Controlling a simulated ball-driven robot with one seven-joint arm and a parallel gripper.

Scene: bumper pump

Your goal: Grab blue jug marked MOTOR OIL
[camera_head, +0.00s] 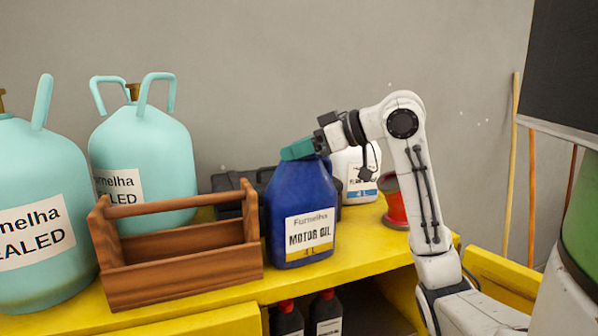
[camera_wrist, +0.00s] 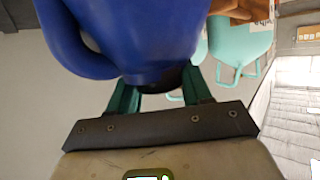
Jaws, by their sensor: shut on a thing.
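The blue jug (camera_head: 301,212) with the MOTOR OIL label stands upright on the yellow shelf (camera_head: 370,253), right of a wooden toolbox. My gripper (camera_head: 298,149) comes from the right at the jug's top, its teal fingers at the neck and cap. In the wrist view the blue jug (camera_wrist: 125,35) fills the upper left, with its handle loop at left. The teal fingers of my gripper (camera_wrist: 157,98) are shut on the dark cap or neck between them. The cap is mostly hidden by the fingers in the head view.
The wooden toolbox (camera_head: 180,260) stands close left of the jug, with turquoise tanks (camera_head: 145,150) behind and left. A dark case (camera_head: 228,183), a white jug (camera_head: 352,170) and a red spool (camera_head: 395,205) stand behind or right. Dark bottles (camera_head: 327,315) sit below.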

